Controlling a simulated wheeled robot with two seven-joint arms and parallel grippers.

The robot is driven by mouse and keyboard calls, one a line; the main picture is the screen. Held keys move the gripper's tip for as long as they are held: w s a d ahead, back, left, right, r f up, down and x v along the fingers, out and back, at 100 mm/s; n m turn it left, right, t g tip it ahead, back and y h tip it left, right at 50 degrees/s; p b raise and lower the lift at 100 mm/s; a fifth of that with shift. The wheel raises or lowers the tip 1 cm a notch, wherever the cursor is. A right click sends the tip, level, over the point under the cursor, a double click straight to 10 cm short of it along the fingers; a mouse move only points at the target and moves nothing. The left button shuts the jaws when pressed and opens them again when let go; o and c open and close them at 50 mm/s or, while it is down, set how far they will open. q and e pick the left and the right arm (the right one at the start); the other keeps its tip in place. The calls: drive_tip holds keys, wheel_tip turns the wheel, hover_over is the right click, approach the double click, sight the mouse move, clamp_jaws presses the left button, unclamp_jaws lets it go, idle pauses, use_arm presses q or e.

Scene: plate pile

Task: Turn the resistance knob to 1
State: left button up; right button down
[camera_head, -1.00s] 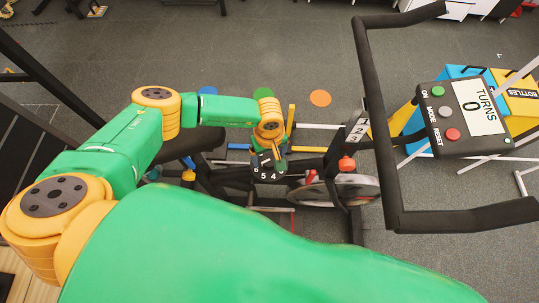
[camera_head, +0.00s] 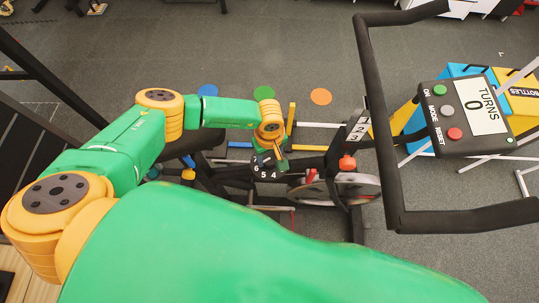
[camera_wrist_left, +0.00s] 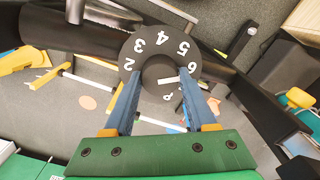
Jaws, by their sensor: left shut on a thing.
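The resistance knob (camera_wrist_left: 153,71) is a dark round knob on a black dial (camera_wrist_left: 133,60) with white numbers. In the left wrist view 2, 3, 4, 5 and 6 show; 1 cannot be seen. My left gripper (camera_wrist_left: 158,88) is shut on the knob, one blue finger on each side. My right gripper is not in view.
The dial sits on a dark exercise bike frame with a flywheel (camera_head: 350,187). Black handlebars (camera_head: 378,140) stand at the right. A console (camera_head: 460,115) reads TURNS 0. A numbered strip (camera_head: 358,130) and an orange-red knob (camera_head: 347,163) are right of the dial.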

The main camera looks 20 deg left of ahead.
use_arm(q)
drive_tip(key=n, duration=0.5)
drive_tip(key=shift+n+b, duration=0.4)
drive_tip(key=n, duration=1.2)
drive_tip(key=shift+n, duration=0.4)
drive_tip(key=n+p, duration=0.1)
drive_tip(key=n, duration=0.5)
drive_tip(key=shift+r, duration=0.1)
drive_tip(key=n+p, duration=0.1)
drive_tip(key=n, duration=0.2)
drive_tip(key=shift+n, duration=0.4)
drive_tip(key=n+p, duration=0.1)
drive_tip(key=n, duration=0.2)
drive_tip(key=shift+n, duration=0.4)
drive_tip(key=n+p, duration=0.1)
drive_tip(key=n, duration=0.3)
drive_tip(key=shift+p, duration=0.35)
drive_tip(key=shift+n+p, duration=0.45)
drive_tip(key=shift+n, duration=0.95)
